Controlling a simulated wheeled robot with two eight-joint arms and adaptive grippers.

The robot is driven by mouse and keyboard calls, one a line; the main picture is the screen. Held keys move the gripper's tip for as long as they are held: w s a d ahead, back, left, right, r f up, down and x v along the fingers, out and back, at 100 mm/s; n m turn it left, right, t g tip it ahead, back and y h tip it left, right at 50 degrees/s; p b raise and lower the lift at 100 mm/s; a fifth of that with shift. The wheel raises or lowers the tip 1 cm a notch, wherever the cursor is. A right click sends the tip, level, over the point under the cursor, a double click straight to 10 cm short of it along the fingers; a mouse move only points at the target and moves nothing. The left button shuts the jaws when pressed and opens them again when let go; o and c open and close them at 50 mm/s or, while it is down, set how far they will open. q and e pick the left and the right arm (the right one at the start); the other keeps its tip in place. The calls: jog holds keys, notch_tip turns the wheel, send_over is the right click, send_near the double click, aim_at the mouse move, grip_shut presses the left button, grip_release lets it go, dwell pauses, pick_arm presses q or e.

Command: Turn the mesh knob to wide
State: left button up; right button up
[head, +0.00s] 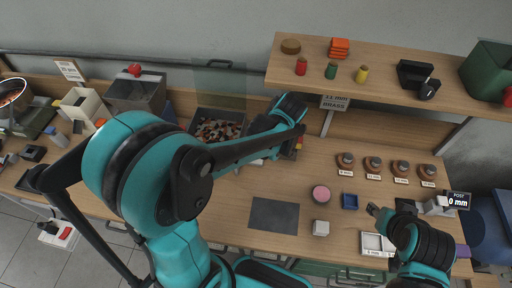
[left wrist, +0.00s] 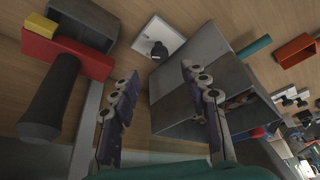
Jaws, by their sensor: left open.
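A black knob (left wrist: 158,50) sits on a white square plate in the left wrist view, probably the mesh knob. I cannot read its setting or any marks. In the head view I cannot make it out; my left arm covers that area. My left gripper (left wrist: 163,97) is open, its two fingers apart with nothing between them. The knob is beyond the fingertips, apart from them. In the head view the left gripper (head: 297,131) is over the back of the table. My right gripper (head: 374,210) is at the right side of the table; its finger opening is too small to judge.
A grey open box (left wrist: 205,85) stands beside the knob plate, close to the right finger. A red and yellow block with a dark handle (left wrist: 50,95) is at left. A bin of bits (head: 216,131) is at the back; several brown jars (head: 373,164) stand at right.

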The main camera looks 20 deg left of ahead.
pick_arm(q)
jog(key=b+x, duration=0.2)
jog(key=x, duration=0.5)
jog(key=shift+a+f+b, duration=0.15)
jog(key=shift+f+b, duration=0.2)
grip_shut()
